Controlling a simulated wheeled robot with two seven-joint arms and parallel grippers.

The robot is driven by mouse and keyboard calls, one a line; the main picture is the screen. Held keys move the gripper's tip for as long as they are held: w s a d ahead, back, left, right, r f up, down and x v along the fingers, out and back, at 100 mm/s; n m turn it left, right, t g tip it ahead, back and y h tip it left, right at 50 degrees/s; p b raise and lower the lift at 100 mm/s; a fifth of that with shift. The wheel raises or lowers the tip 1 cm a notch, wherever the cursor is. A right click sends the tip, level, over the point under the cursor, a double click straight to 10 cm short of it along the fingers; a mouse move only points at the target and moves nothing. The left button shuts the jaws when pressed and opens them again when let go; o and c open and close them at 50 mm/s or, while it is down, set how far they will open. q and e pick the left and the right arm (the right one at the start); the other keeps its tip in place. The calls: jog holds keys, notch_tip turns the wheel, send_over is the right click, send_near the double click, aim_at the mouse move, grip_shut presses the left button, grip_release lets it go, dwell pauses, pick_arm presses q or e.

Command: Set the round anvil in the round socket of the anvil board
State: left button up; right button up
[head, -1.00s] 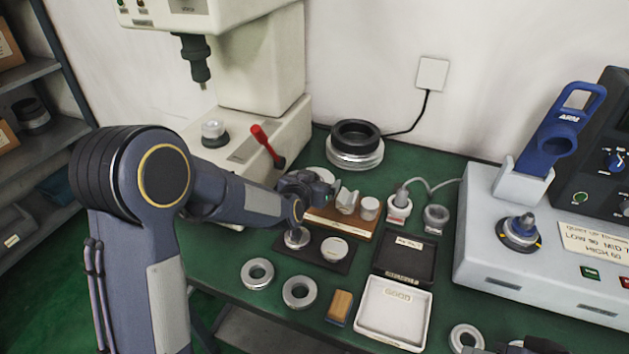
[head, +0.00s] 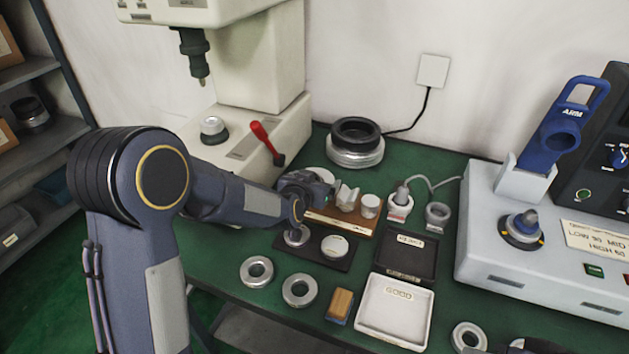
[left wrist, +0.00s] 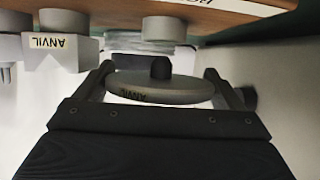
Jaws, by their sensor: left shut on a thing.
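My left gripper (left wrist: 165,92) is shut on the round anvil (left wrist: 190,92), a flat grey disc marked ANVIL with a dark knob at its centre. The fingers grip the disc at its two sides. In the head view my left gripper (head: 325,188) is at the left end of the wooden anvil board (head: 340,222), which also shows in the left wrist view (left wrist: 225,7). A V-notched anvil (head: 347,198) and a small cylindrical one (head: 370,205) stand on the board. The round socket is hidden. A dark part at the bottom right edge may be my right gripper; its jaws cannot be made out.
A dark mat (head: 317,257) with two round pieces lies in front of the board. Two metal rings (head: 257,271) (head: 299,291), a black tray (head: 407,257) and a white tray (head: 395,312) lie nearer. The press (head: 270,135) with a red lever stands behind left.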

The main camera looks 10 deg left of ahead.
pick_arm(q)
jog(key=shift+r, duration=0.15)
jog(key=shift+r+p, duration=0.35)
jog(key=shift+r, duration=0.1)
dwell(0.3)
